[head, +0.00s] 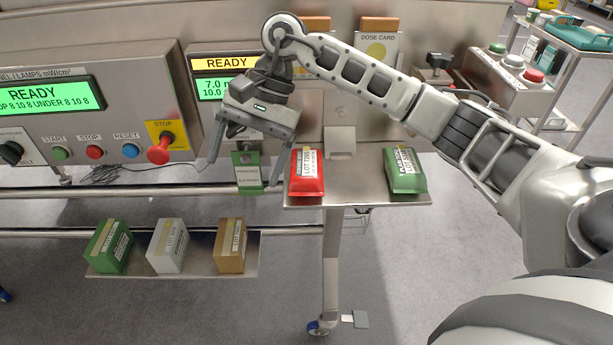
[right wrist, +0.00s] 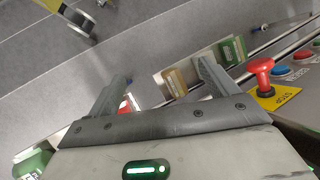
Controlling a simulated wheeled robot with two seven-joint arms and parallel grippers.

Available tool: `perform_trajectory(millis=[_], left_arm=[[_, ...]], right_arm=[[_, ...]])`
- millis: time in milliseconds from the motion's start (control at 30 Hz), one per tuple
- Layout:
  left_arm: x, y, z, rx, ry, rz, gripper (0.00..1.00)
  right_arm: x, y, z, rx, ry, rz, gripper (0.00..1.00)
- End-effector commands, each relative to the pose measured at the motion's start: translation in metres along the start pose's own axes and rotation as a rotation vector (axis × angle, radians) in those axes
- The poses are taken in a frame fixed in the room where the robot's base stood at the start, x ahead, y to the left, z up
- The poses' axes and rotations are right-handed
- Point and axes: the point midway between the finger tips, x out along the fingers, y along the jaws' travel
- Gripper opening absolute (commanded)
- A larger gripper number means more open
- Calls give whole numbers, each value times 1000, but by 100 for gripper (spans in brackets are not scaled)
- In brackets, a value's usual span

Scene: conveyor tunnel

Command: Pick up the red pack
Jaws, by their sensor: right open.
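The red pack (head: 307,173) lies with a white label on a small steel shelf (head: 345,193), at its left end. My right gripper (head: 245,172) is just left of the red pack, pointing down with its fingers spread wide. It is open with nothing held, and its right finger is close to the pack's left side. In the right wrist view, the open gripper (right wrist: 163,75) shows, and a small part of the red pack (right wrist: 124,106) shows by the left finger; the rest is hidden. My left gripper is not in view.
A green pack (head: 405,170) lies at the shelf's right end. A lower tray (head: 170,268) holds green, white and tan packs. A control panel with a red stop button (head: 159,151) stands left.

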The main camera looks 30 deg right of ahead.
Motion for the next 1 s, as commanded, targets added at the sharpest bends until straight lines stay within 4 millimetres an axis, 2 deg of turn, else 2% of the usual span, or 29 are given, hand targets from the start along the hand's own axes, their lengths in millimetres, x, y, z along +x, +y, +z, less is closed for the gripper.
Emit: perform_trajectory(millis=[33, 133, 200, 300, 367, 800, 1000], left_arm=[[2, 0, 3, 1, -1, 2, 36], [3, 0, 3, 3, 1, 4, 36], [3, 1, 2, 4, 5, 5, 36], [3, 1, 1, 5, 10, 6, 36], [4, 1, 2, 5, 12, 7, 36], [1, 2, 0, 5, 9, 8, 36], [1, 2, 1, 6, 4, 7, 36]], right_arm=[[-28, 12, -23, -56, 126, 76, 85], [-73, 34, -48, -117, 281, 215, 85], [-95, 46, -58, -133, 343, 281, 85], [-108, 55, -64, -143, 381, 333, 85], [-105, 59, -68, -144, 387, 345, 85], [-32, 83, -100, -144, 385, 344, 85], [-20, 87, -106, -145, 387, 342, 85]])
